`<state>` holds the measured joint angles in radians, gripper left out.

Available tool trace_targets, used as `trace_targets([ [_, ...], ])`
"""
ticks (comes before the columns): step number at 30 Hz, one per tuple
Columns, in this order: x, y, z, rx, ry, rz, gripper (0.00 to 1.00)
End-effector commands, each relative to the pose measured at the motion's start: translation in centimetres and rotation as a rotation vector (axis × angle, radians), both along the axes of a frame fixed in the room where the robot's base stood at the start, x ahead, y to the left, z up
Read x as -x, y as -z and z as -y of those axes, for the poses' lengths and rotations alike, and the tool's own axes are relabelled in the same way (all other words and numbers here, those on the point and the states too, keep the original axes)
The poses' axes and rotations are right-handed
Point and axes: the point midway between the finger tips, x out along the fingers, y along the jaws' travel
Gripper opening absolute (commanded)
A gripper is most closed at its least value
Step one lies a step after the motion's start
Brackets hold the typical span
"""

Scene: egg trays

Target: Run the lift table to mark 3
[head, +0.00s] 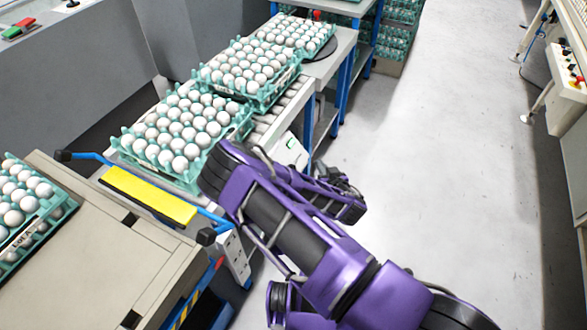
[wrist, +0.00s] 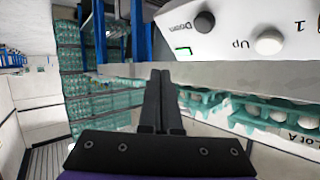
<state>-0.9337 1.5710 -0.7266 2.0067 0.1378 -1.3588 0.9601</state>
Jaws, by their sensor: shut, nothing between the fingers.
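A white control panel shows in the wrist view (wrist: 225,30), with a dark button (wrist: 203,22) marked Down and a white button (wrist: 268,42) marked Up. A white panel with a green patch also shows in the head view (head: 292,152), on the side of the roller line. My gripper (wrist: 160,75) is shut and empty, its tips below and left of the buttons in the wrist view. In the head view my gripper (head: 338,182) is partly hidden by my arm, right of that panel.
Teal trays of white eggs (head: 180,128) stand along the roller line. A tray marked Lot A (head: 40,235) sits on the beige surface (head: 100,255) at left, near a yellow pad (head: 150,194) and blue handles. The grey floor (head: 440,150) at right is clear.

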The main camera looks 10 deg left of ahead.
Motion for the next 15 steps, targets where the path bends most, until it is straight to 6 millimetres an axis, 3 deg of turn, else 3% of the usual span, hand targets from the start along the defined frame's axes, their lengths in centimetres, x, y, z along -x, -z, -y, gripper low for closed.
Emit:
trace_targets([
  [8, -0.1, 0.1, -0.1, 0.0, 0.0, 0.0, 0.0],
  [15, -0.6, 1.8, -1.6, 0.0, -0.004, 0.001, 0.0],
])
